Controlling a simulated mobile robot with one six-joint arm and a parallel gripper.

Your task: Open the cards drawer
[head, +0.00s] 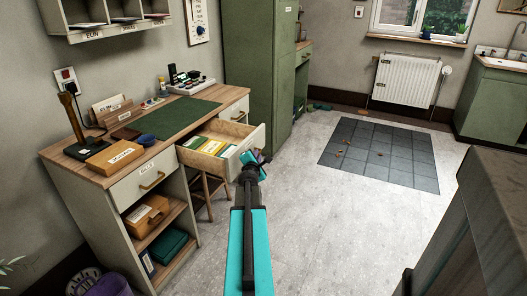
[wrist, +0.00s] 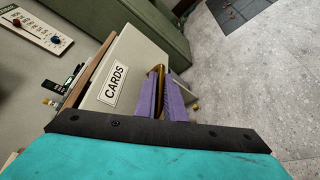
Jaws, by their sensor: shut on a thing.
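The cards drawer (head: 206,144) stands pulled out from the middle of the desk in the head view, with green and yellow folders inside. Its pale front faces the wrist camera and carries a CARDS label (wrist: 115,84). My gripper (head: 254,161) is at the outer side of that front. In the wrist view its purple fingers are shut on the brass handle (wrist: 157,72), which is partly hidden between them. The drawer's inside is hidden from the wrist view.
The desk (head: 72,159) has a shut drawer (head: 146,183) at left and another shut one (head: 236,108) at right. A stool (head: 212,186) stands under the open drawer. A green cabinet (head: 258,60) is behind.

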